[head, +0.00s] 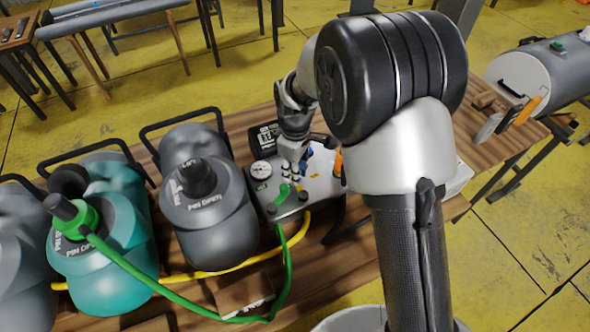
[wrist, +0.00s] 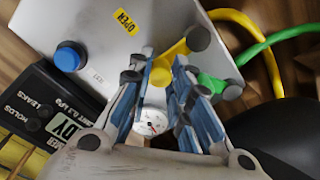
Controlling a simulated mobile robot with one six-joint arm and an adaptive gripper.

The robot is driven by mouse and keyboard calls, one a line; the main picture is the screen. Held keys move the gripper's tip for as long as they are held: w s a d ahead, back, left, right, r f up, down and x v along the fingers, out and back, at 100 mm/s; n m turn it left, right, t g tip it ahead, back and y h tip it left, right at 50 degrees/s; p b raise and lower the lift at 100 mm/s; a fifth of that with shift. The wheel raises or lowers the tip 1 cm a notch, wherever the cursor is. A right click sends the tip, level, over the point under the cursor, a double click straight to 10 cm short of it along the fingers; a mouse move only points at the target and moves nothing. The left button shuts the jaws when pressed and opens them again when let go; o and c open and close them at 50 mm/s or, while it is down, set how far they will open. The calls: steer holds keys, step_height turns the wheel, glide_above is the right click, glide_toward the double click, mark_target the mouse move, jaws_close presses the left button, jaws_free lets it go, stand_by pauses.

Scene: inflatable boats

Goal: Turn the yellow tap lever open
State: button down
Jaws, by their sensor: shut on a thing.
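The yellow tap lever (wrist: 177,52) shows in the wrist view on a grey metal panel (wrist: 110,55), with a dark round knob at one end. My gripper (wrist: 164,66) has its blue-padded fingers on either side of the lever's other end and is shut on it. In the head view my gripper (head: 294,165) reaches down over the panel (head: 325,190). There I cannot make out the yellow lever, hidden around the fingers. A yellow "OPEN" label (wrist: 125,21) is on the panel, apart from the lever.
A green lever (wrist: 212,83) is close beside my fingers. A gauge (wrist: 151,121), a blue knob (wrist: 67,59) and a black display box (wrist: 45,110) are near. Green (head: 150,285) and yellow (head: 215,272) hoses run to the panel.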

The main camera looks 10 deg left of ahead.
steer(key=d+m+p, duration=0.1)
steer(key=m+p, duration=0.1)
steer(key=m, duration=0.1)
steer(key=shift+w+d+r+m, duration=0.15)
steer(key=shift+w+d+m, duration=0.15)
steer(key=shift+w+d, duration=0.05)
steer(key=d+m+p, duration=0.1)
steer(key=m, duration=0.1)
steer(key=shift+d+m, duration=0.1)
steer(key=shift+m, duration=0.3)
steer(key=shift+d+m+p, duration=0.5)
steer(key=shift+d+m, duration=0.05)
steer(key=shift+m, duration=0.65)
steer(key=shift+s+d+m+p, duration=0.2)
steer(key=shift+d+m, duration=0.1)
steer(key=shift+m, duration=0.4)
steer(key=shift+s+d+m+p, duration=0.15)
steer(key=shift+d+m, duration=0.15)
steer(key=shift+m, duration=0.4)
steer(key=c, duration=1.7)
jaws_free()
steer(key=shift+d, duration=0.1)
